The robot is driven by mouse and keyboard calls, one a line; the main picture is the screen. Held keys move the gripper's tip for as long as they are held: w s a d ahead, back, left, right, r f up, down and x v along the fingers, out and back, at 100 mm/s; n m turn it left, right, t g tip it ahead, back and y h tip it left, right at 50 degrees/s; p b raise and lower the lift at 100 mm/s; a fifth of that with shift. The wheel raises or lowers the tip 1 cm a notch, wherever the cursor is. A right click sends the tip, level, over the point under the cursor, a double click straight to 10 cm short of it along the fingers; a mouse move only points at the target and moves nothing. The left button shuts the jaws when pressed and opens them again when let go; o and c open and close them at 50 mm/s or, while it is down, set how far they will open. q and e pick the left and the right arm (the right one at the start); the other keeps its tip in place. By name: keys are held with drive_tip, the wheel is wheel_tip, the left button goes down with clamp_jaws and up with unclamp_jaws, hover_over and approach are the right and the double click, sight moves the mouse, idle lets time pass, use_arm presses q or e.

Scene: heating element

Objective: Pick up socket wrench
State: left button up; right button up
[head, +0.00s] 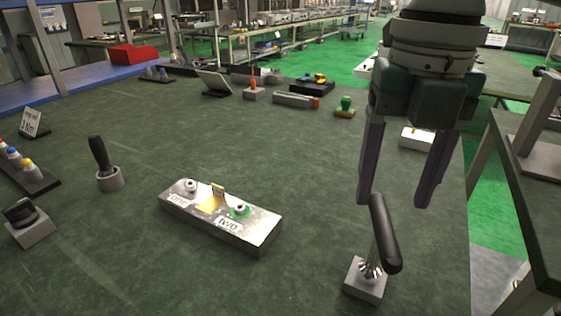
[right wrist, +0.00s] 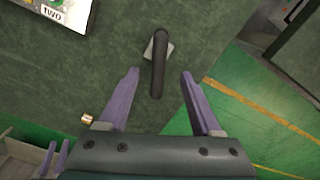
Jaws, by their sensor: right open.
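The socket wrench (head: 384,235) has a thick black handle and a shiny metal lower end. It stands tilted in a small grey block (head: 364,281) near the front right of the dark green table. My right gripper (head: 393,200) is open and empty above and slightly beyond the handle. In the right wrist view, the wrench handle (right wrist: 158,65) lies ahead of and between the spread fingers of my right gripper (right wrist: 157,82), with gaps on both sides. The wrench's lower end is hidden there. My left gripper does not show in the head view.
A metal block labelled TWO (head: 222,214) lies left of the wrench. A green-knobbed part (head: 345,107) and a white box (head: 417,138) are behind. The table's right edge is close to the wrench.

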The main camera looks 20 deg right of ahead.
sight(391, 223)
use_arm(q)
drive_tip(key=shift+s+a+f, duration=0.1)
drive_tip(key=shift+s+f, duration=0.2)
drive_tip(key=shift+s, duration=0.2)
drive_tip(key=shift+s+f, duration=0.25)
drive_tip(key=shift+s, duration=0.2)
use_arm(e)
drive_tip(key=f, duration=0.2)
drive_tip(key=s+f, duration=0.1)
drive_tip(key=f, duration=0.1)
use_arm(q)
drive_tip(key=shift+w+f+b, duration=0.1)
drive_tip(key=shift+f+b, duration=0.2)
drive_tip(key=shift+b, duration=0.25)
use_arm(e)
drive_tip(key=f, duration=0.5)
drive_tip(key=shift+w+a+f, duration=0.1)
drive_tip(key=shift+w+a, duration=0.1)
drive_tip(key=shift+a, duration=0.05)
drive_tip(key=c, duration=0.6)
clamp_jaws()
